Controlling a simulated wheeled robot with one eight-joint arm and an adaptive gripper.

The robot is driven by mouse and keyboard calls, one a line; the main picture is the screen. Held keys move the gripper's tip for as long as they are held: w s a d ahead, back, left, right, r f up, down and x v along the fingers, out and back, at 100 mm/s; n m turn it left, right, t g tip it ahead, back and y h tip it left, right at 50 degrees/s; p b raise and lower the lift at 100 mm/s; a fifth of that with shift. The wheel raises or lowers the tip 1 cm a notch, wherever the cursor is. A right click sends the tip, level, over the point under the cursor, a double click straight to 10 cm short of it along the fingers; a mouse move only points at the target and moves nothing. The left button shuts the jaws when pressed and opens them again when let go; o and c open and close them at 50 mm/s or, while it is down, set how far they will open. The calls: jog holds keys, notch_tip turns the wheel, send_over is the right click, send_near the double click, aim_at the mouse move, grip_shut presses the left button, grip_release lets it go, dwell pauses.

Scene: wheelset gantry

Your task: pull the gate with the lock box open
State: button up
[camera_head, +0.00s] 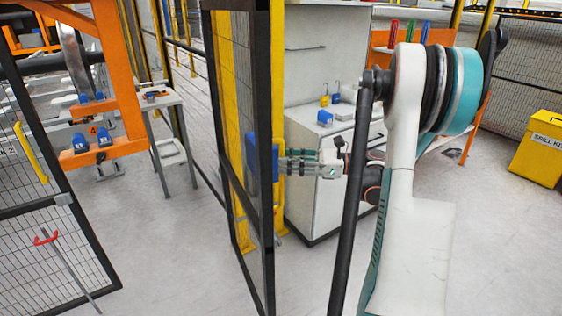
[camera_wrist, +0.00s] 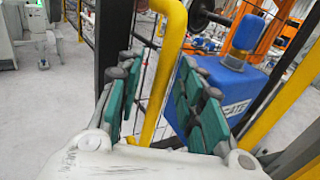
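The gate (camera_head: 268,120) with a black frame and dark mesh stands swung edge-on at mid-picture in the head view. Its blue lock box (camera_head: 251,158) is partly hidden behind the frame. A yellow bar handle (camera_wrist: 168,62) runs down between the green-padded fingers of my gripper (camera_wrist: 158,100). The gripper also shows at the gate's edge in the head view (camera_head: 290,163). The fingers are apart, with gaps beside the handle.
A second mesh gate leaf (camera_head: 60,215) with a yellow handle (camera_head: 31,152) stands at left. A white cabinet (camera_head: 315,195) stands close behind my gripper. A yellow spill kit box (camera_head: 538,150) is at far right. The grey floor between the gates is clear.

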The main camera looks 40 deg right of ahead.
jog(key=v, duration=0.9)
jog(key=shift+s+d, duration=0.1)
